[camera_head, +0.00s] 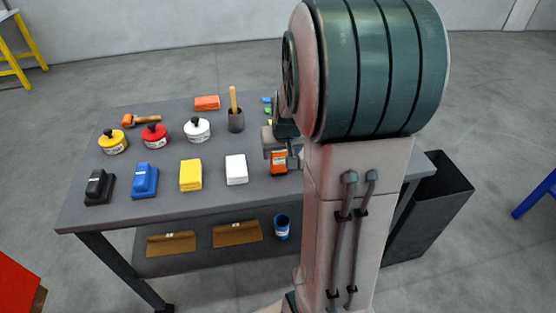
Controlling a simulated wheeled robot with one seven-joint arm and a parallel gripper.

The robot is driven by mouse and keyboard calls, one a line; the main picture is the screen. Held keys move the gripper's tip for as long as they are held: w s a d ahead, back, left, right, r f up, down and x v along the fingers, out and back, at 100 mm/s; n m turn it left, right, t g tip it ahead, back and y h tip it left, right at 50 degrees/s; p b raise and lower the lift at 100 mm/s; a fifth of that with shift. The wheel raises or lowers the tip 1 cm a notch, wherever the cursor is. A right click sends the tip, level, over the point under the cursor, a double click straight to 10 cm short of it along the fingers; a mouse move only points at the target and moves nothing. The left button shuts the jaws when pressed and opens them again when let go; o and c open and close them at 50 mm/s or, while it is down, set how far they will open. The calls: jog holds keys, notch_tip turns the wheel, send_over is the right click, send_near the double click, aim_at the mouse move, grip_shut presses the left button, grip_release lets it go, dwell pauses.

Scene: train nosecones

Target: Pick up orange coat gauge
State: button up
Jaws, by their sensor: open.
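The orange coat gauge (279,168) appears as a small orange block with a dark front, at the right part of the grey table's front half. My gripper (282,154) is open and is right at the gauge, reaching down from above it. Grey gripper parts cover the gauge's upper and right sides. I cannot tell whether the fingers touch it. My large arm links hide the table's right side and part of the gripper.
Left of the gauge on the table (215,205) stand white (236,169) and yellow (190,175) blocks, blue (145,180) and black (99,187) tools. Behind are lidded pots, an orange block (207,103) and a dark cup (236,121). A dark bin (428,215) stands right.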

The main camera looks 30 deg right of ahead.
aim_at(278, 157)
jog(key=x, duration=0.4)
jog(key=shift+w+a+f, duration=0.25)
jog(key=shift+w+f, duration=0.05)
jog(key=shift+f, duration=0.05)
jog(key=c, duration=1.2)
